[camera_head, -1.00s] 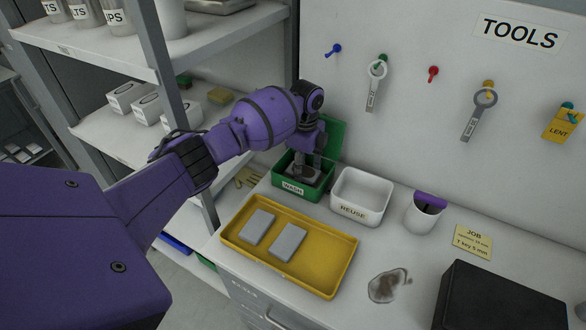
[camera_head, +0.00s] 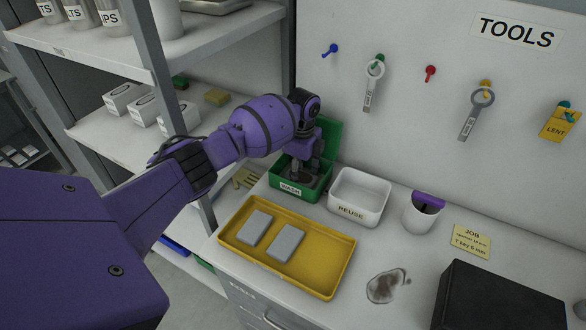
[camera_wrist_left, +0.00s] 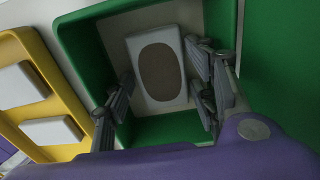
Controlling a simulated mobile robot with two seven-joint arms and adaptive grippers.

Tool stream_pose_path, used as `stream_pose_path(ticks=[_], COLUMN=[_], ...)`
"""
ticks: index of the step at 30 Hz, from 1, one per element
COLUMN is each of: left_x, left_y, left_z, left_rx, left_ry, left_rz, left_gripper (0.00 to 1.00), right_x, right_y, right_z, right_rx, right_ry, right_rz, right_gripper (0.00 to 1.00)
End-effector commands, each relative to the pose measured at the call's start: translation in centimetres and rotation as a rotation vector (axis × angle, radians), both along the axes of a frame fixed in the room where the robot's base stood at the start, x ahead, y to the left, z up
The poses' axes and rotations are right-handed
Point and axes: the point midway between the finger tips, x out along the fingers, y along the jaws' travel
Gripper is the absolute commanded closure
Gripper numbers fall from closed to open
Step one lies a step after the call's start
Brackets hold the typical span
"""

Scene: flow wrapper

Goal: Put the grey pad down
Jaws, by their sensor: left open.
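The grey pad (camera_wrist_left: 157,68) with a large brown stain lies inside the green WASH box (camera_head: 287,186), as the left wrist view shows. My left gripper (camera_wrist_left: 165,85) is open, with its fingers spread on both sides of the pad, apart from it. In the head view the gripper (camera_head: 304,170) points down into the box, and its fingers partly hide the pad. Two clean grey pads, one on the left (camera_head: 254,228) and one on the right (camera_head: 286,243), lie in the yellow tray (camera_head: 325,272). My right gripper is out of view.
The green lid (camera_head: 329,136) stands open behind the box. A white REUSE bin (camera_head: 359,197) is close on the right. Shelves (camera_head: 110,130) stand left.

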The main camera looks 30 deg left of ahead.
Motion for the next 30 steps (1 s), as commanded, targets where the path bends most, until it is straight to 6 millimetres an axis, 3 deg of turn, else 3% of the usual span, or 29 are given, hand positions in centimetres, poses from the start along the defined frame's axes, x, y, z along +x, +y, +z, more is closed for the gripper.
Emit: stream_pose_path(ticks=[15,21,30], left_x=[0.2,0.1,0.1], left_y=[0.0,0.0,0.0], left_z=[10.2,12.0,12.2], left_rx=[0.000,0.000,0.000], left_ry=[-0.007,-0.004,-0.002], left_rz=[-0.001,0.000,0.000], left_gripper=[0.48,0.48,0.48], right_x=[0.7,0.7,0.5], right_y=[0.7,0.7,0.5], right_z=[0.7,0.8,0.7], right_rx=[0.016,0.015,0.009], right_ry=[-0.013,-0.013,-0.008], right_rz=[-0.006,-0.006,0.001], right_gripper=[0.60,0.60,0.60])
